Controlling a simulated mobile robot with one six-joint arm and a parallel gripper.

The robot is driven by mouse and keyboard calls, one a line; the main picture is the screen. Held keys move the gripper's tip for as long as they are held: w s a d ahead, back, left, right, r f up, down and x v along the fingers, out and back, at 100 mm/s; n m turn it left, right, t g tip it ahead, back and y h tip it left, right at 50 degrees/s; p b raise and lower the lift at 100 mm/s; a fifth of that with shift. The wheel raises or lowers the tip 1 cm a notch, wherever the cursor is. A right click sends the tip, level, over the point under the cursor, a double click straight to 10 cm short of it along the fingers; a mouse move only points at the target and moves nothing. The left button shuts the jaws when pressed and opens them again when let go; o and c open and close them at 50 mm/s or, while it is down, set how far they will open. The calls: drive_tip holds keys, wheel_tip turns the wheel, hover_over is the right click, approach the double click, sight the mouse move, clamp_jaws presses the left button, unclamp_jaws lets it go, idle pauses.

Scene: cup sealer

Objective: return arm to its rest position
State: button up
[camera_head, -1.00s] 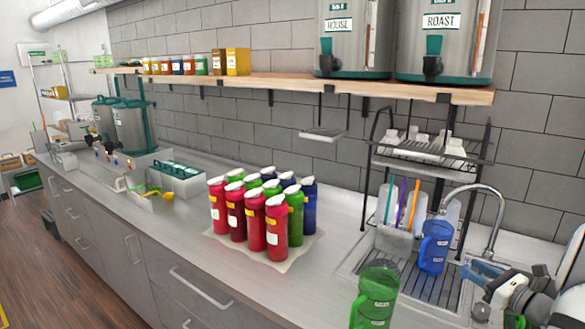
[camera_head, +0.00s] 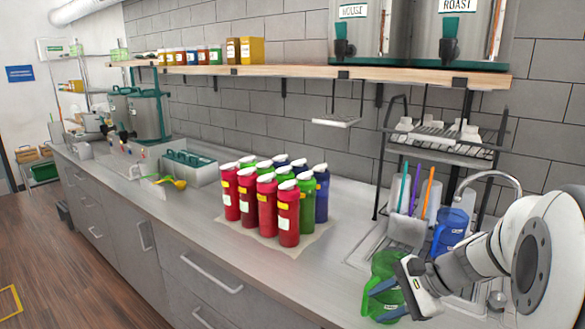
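My gripper (camera_head: 376,299) is at the lower right of the head view, at the end of my white and grey arm. Its two blue fingers are spread apart, with nothing visible between them except the green pitcher behind. The green pitcher (camera_head: 383,265) stands upright on the counter by the sink, partly hidden by the gripper. I cannot tell whether the fingers touch it. My arm reaches in from the right edge and covers much of the sink.
A blue pitcher (camera_head: 452,228) stands at the sink, partly hidden by my arm. Several red, green and blue bottles (camera_head: 265,203) stand on a mat mid-counter. A drying rack (camera_head: 440,150) and tap (camera_head: 497,177) are behind. The counter left of the pitcher is clear.

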drive_tip(key=s+a+f+n+h+b, duration=0.1)
drive_tip(key=s+f+n+h+b, duration=0.1)
drive_tip(key=s+n+h, duration=0.2)
drive_tip(key=s+a+f+n+h+b, duration=0.2)
drive_tip(key=s+n+h, duration=0.2)
drive_tip(key=s+n, duration=0.6)
drive_tip(key=shift+s+a+f, duration=0.15)
drive_tip(key=shift+s+f, duration=0.05)
drive_tip(key=shift+s, duration=0.1)
